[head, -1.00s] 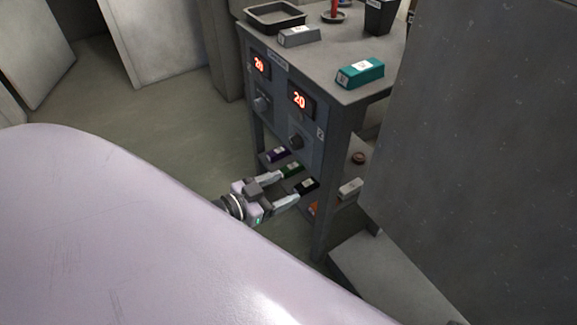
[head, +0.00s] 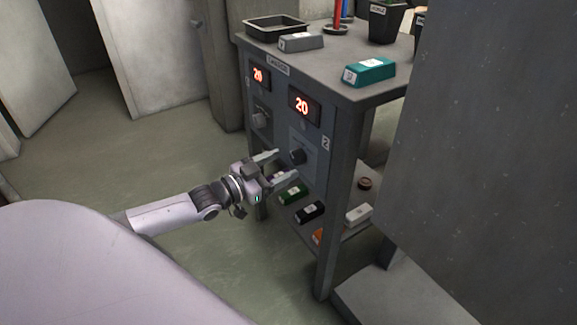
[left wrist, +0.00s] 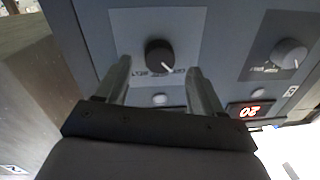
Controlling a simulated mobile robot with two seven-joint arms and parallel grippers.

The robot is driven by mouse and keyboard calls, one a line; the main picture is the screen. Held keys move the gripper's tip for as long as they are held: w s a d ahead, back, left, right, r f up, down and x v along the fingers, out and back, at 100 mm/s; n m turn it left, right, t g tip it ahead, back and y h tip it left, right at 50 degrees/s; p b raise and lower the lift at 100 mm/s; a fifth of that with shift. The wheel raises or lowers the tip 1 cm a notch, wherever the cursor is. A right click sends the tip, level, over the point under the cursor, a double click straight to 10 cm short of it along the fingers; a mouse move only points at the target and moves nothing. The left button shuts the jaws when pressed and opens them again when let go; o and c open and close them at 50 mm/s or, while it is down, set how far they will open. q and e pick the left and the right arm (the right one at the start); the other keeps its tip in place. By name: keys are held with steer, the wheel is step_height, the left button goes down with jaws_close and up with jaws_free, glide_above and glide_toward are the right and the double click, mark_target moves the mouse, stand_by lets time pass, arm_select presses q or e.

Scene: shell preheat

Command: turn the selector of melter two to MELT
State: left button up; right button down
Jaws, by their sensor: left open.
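The selector of melter two (head: 297,157) is a dark round knob on the front panel, under the right-hand display and beside the "2" label. My left gripper (head: 285,164) is open in front of this knob, its fingers pointing at the panel. In the left wrist view, which shows the panel upside down, the dark knob (left wrist: 159,54) appears between the fingertips (left wrist: 159,66). A white pointer mark on it points down and right. No finger visibly grips it; contact is unclear. The lettering around it is too small to read. My right gripper is not in view.
The other melter's grey knob (head: 260,117) is left of it; it also shows in the wrist view (left wrist: 288,53). Both displays (head: 304,105) read 20. Colored blocks lie on the lower shelf (head: 337,235). A large grey surface (head: 480,160) stands at right.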

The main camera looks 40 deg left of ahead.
mark_target(294, 159)
arm_select(q)
steer(key=shift+b+x, duration=0.45)
steer(key=shift+x, duration=1.1)
steer(key=c, duration=1.1)
